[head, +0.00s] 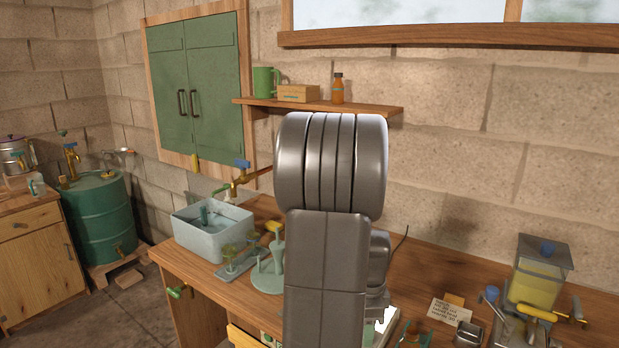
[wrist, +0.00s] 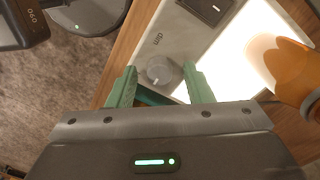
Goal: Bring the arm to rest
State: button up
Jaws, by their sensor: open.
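My arm stands large in the middle of the head view and hides part of the workbench (head: 430,262); my gripper's fingers do not show there. In the wrist view my gripper (wrist: 160,85) has its two green fingers spread apart with nothing between them. Beyond the fingertips is a pale device with a round grey knob (wrist: 159,70), a dark switch (wrist: 211,8) and a brightly lit white panel (wrist: 245,55). I cannot tell whether the fingers touch the device. An orange-brown object (wrist: 283,68), partly cut off, is at the right over the panel.
A light blue basin (head: 205,235) and a green stand (head: 268,275) are left of my arm. A yellow-filled container (head: 537,283) and a card (head: 450,311) are at the right. A shelf (head: 330,106) and green cabinet (head: 200,90) hang behind. A green drum (head: 103,215) stands far left.

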notch_tip(320, 180, up, 14)
notch_tip(320, 180, down, 14)
jog(key=shift+r, duration=0.2)
jog(key=shift+f, duration=0.2)
jog(key=n, duration=0.5)
jog(key=shift+n, duration=0.3)
jog(key=n+p, duration=0.1)
jog(key=n, duration=0.6)
jog(key=n+p, duration=0.1)
jog(key=n, duration=0.2)
jog(key=shift+r+n+t+h, duration=0.1)
jog(key=shift+n+t+h, duration=0.2)
jog(key=n+p, duration=0.1)
jog(key=n, duration=0.3)
jog(key=shift+s+n, duration=0.1)
jog(key=shift+n, duration=0.3)
